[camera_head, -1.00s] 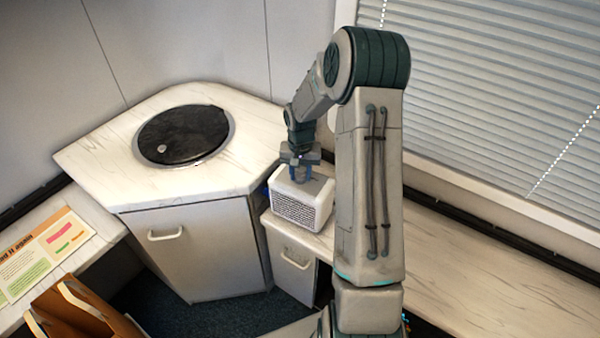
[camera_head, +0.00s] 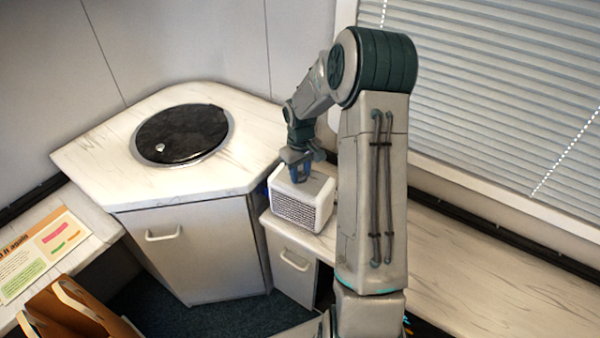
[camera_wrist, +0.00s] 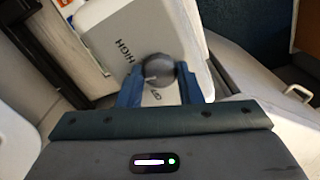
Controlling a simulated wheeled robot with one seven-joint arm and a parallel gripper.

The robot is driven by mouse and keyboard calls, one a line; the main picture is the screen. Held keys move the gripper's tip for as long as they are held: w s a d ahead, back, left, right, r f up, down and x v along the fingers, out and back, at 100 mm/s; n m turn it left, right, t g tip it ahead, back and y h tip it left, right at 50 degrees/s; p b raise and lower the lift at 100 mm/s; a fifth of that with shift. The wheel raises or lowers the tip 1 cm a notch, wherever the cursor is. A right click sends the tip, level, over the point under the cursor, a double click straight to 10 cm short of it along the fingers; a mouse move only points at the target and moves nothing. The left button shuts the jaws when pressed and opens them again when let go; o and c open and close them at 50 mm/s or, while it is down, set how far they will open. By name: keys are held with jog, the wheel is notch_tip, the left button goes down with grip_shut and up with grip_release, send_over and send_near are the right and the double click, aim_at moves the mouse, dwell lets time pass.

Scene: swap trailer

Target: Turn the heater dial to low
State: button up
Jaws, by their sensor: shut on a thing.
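The heater (camera_head: 302,203) is a white box with a grey grille, standing on the low counter in the head view. Its white top (camera_wrist: 160,28) fills the middle of the wrist view. The dial (camera_wrist: 158,66) is a round dark grey knob with a light pointer mark toward its lower left. The word HIGH is printed to the left of the dial; other lettering below it is partly hidden and hard to read. My gripper (camera_head: 299,174) is over the heater's top. In the wrist view its blue fingers (camera_wrist: 160,80) are shut on the dial from both sides.
A corner cabinet (camera_head: 92,166) with a round black lid (camera_head: 181,134) stands left of the heater. A low drawer unit (camera_head: 290,262) is under the heater. Window blinds (camera_head: 490,90) are behind my arm. The counter at the right (camera_head: 480,285) is clear.

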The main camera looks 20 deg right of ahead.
aim_at(300, 175)
jog(key=shift+n, duration=1.1)
jog(key=o, duration=1)
notch_tip(300, 175, up, 14)
jog(key=shift+s+f+b, duration=0.1)
jog(key=shift+b, duration=0.85)
